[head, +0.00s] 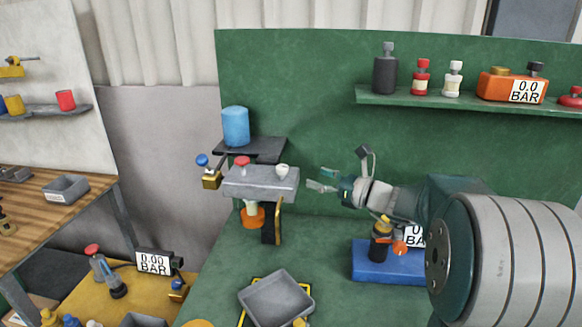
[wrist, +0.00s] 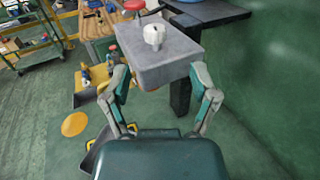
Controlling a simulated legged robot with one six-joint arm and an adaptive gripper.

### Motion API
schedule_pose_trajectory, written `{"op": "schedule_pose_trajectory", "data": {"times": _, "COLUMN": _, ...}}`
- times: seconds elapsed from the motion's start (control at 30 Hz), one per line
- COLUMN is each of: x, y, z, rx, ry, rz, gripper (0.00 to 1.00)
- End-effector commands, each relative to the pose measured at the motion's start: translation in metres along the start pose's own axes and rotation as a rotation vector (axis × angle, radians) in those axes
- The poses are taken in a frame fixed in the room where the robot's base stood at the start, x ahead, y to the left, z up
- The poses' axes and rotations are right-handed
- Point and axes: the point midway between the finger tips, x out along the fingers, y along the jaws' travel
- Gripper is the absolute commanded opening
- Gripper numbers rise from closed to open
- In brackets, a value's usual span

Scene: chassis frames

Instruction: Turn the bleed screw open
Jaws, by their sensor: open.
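A grey block (head: 258,184) is mounted by the green wall. A small white knob (head: 283,170) stands upright on its top near the right end; this looks like the bleed screw, though no label shows. In the wrist view, the white knob (wrist: 154,36) stands on the grey block (wrist: 160,70), beyond my fingertips. A red knob (head: 242,161) sits further left on the block. My gripper (head: 316,180) is open and empty, just right of the block's end and apart from the white knob. In the wrist view, my gripper (wrist: 161,78) has its fingers spread either side of the block's near end.
A blue cylinder (head: 235,126) stands on a dark shelf behind the block. A brass valve (head: 211,178) with a blue knob is at its left. A grey tray (head: 276,299) lies below. A blue box (head: 375,262) stands under my arm. The space above the white knob is clear.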

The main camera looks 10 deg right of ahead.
Motion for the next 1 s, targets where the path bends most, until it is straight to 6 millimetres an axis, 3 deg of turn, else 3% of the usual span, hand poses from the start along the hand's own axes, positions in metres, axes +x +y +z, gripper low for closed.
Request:
{"op": "schedule_pose_trajectory", "data": {"times": 0.2, "x": 0.044, "y": 0.004, "z": 0.0, "rx": -0.002, "ry": 0.002, "rz": 0.005, "gripper": 0.76}}
{"op": "schedule_pose_trajectory", "data": {"times": 0.43, "x": 0.08, "y": 0.001, "z": -0.001, "rx": 0.0, "ry": 0.0, "rz": 0.003, "gripper": 0.76}}
{"op": "schedule_pose_trajectory", "data": {"times": 0.6, "x": 0.092, "y": 0.0, "z": 0.0, "rx": 0.0, "ry": 0.0, "rz": 0.001, "gripper": 0.76}}
{"op": "schedule_pose_trajectory", "data": {"times": 0.87, "x": 0.095, "y": 0.001, "z": 0.0, "rx": -0.001, "ry": 0.0, "rz": 0.001, "gripper": 0.76}}
{"op": "schedule_pose_trajectory", "data": {"times": 0.9, "x": 0.095, "y": 0.001, "z": 0.0, "rx": -0.001, "ry": 0.0, "rz": 0.001, "gripper": 0.72}}
{"op": "schedule_pose_trajectory", "data": {"times": 1.0, "x": 0.095, "y": 0.001, "z": 0.0, "rx": -0.001, "ry": 0.0, "rz": 0.001, "gripper": 0.27}}
